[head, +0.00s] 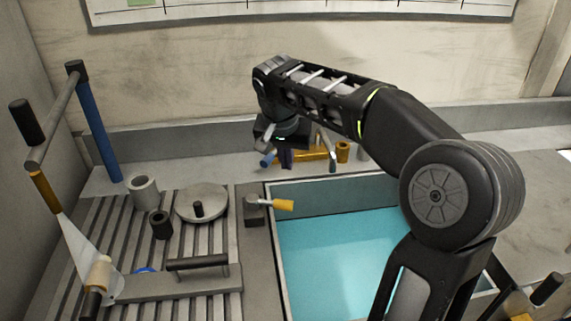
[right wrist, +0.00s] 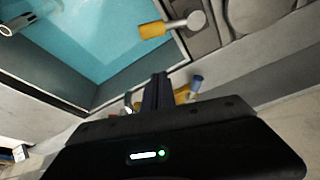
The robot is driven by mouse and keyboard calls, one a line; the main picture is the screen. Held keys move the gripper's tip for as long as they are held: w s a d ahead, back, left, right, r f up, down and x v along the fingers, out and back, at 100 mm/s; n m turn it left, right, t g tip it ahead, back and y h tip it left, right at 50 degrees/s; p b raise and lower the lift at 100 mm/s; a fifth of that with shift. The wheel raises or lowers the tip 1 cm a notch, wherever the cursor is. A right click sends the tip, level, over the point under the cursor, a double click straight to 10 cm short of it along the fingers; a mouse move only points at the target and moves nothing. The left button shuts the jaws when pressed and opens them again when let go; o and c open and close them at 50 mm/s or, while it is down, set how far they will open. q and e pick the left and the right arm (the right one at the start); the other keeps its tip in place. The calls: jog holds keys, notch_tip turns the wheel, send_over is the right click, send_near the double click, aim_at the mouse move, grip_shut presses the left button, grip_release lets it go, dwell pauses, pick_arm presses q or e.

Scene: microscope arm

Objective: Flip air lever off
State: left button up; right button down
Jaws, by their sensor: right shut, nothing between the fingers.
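At the back of the bench, a yellow pipe fitting (head: 312,155) carries a small lever with a blue tip (head: 267,160) and a teal-tipped lever (head: 332,166). A separate lever with a yellow handle (head: 283,205) sits on a grey block beside the basin and points right over its edge. I cannot tell which one is the air lever. My right gripper (head: 286,164) is shut and empty, pointing down in front of the pipe fitting, just right of the blue tip. In the right wrist view its fingers (right wrist: 157,88) are together beside the blue tip (right wrist: 196,81). My left gripper is not in view.
A blue-floored basin (head: 272,240) lies in front of the fitting. On the left is a slatted rack (head: 222,307) with a round lidded disc (head: 200,203), grey cylinders (head: 144,192) and a bar handle (head: 197,262). A tall blue post (head: 98,130) stands at far left.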

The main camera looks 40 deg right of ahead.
aim_at(272, 204)
pick_arm(q)
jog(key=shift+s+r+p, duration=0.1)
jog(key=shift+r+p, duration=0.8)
jog(key=shift+p, duration=0.05)
pick_arm(e)
notch_tip(272, 204, down, 9)
jog(key=shift+s+a+r, duration=0.2)
jog(key=shift+s+a, duration=0.1)
jog(key=shift+a, duration=0.15)
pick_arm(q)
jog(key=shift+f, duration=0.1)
pick_arm(e)
jog(key=shift+a, duration=0.1)
